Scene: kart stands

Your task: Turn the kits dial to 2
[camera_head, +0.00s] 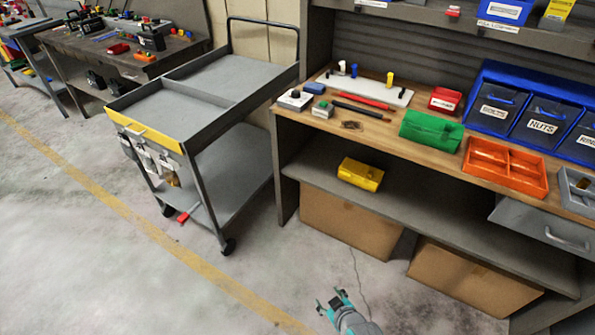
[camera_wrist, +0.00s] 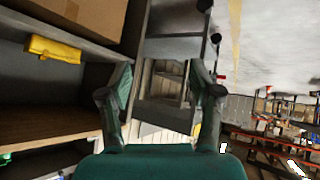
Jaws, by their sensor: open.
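No label reading kits and no dial setting can be made out. A grey two-shelf cart (camera_head: 222,80) stands left of the workbench. Its yellow front strip (camera_head: 145,131) has several small pale tag-like pieces (camera_head: 148,160) hanging below it, too small to read. On the bench's left end sit a small white box with a dark top (camera_head: 295,99) and a small box with green on it (camera_head: 322,110). My gripper (camera_head: 331,300) is low over the floor in front of the bench, apart from everything. In the wrist view its fingers (camera_wrist: 160,93) are spread and empty.
The workbench (camera_head: 385,146) carries a green case (camera_head: 431,130), an orange tray (camera_head: 505,182) and blue bins (camera_head: 500,105). A yellow case (camera_head: 360,173) lies on its lower shelf, with cardboard boxes (camera_head: 350,222) beneath. The floor left of my gripper is clear.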

